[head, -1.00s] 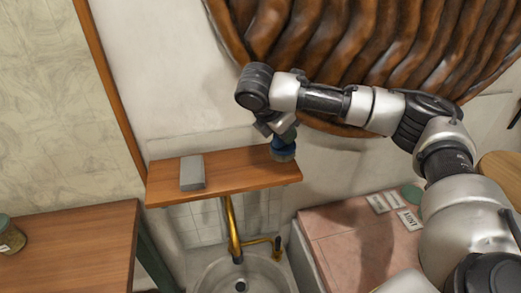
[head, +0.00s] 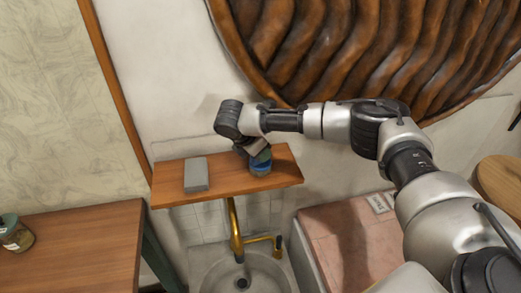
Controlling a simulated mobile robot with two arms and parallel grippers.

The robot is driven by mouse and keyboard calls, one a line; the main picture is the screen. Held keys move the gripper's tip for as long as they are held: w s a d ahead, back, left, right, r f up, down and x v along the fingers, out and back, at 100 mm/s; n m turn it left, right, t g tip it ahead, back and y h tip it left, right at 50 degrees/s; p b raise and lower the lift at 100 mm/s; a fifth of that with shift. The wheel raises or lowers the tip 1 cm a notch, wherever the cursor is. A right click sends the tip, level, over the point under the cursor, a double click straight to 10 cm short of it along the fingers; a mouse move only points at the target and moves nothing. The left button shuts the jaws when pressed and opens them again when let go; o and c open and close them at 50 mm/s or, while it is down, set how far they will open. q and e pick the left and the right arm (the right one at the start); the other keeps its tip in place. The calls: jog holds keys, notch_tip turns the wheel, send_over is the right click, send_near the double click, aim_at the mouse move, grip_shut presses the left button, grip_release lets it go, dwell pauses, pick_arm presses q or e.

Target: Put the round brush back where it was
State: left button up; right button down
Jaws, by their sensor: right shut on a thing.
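The round brush (head: 261,163) is a small blue, rounded thing with a paler lower part, at the wooden wall shelf (head: 225,187). My right gripper (head: 257,150) reaches in from the right, points down and is shut on the brush. The fingers are small and partly hidden by the wrist. The brush is over the right half of the shelf. I cannot tell whether its underside touches the board. My left gripper is not in view.
A grey block (head: 196,175) lies on the shelf's left half. A pink-topped counter (head: 335,235) with cards stands right. A wooden table (head: 75,250) with a jar (head: 15,234) stands left.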

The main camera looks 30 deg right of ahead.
jog(key=c, duration=0.9)
grip_release()
jog(key=shift+f, duration=0.1)
jog(key=b+v, duration=0.2)
jog(key=v, duration=1)
